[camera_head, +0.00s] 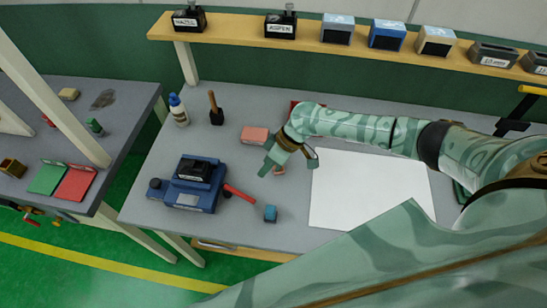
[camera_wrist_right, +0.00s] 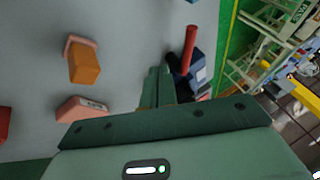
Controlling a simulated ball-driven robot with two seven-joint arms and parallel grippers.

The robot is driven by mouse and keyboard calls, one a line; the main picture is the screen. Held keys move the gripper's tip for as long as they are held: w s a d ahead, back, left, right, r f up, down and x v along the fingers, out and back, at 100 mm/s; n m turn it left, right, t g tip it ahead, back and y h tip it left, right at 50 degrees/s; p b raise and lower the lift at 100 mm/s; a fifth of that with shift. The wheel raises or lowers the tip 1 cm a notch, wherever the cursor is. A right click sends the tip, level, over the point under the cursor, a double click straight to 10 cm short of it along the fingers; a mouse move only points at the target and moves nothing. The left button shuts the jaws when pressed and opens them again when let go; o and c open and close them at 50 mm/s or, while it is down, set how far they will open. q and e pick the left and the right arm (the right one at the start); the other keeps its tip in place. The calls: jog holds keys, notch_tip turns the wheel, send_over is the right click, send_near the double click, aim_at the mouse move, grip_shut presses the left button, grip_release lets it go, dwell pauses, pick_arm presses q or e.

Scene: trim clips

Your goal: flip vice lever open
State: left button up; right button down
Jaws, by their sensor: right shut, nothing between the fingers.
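The blue vice (camera_head: 195,187) sits on the grey workbench at the left, with a black block on top. Its red lever (camera_head: 240,193) sticks out to the right, low and slanting down toward the bench front. In the right wrist view the red lever (camera_wrist_right: 189,48) stands out from the partly hidden blue vice (camera_wrist_right: 197,70), beyond my fingers. My right gripper (camera_head: 268,168) is shut and empty, above the bench to the right of the vice and apart from the lever. Its fingers (camera_wrist_right: 158,85) also show in the right wrist view. My left gripper is not in view.
A small blue block (camera_head: 270,213) lies near the lever end. A pink block (camera_head: 255,135), a bottle (camera_head: 178,110) and a wooden-handled tool (camera_head: 215,108) stand behind. A white sheet (camera_head: 370,190) lies to the right. An orange piece (camera_wrist_right: 84,62) is near my gripper.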

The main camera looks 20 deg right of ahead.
jog(key=shift+x, duration=1.15)
jog(key=s+a, duration=0.1)
jog(key=a+p, duration=0.1)
jog(key=shift+s+a+f, duration=0.25)
jog(key=shift+s+f, duration=0.05)
jog(key=shift+s, duration=0.1)
jog(key=shift+s+a+f, duration=0.2)
jog(key=shift+s+a, duration=0.05)
jog(key=shift+a, duration=0.15)
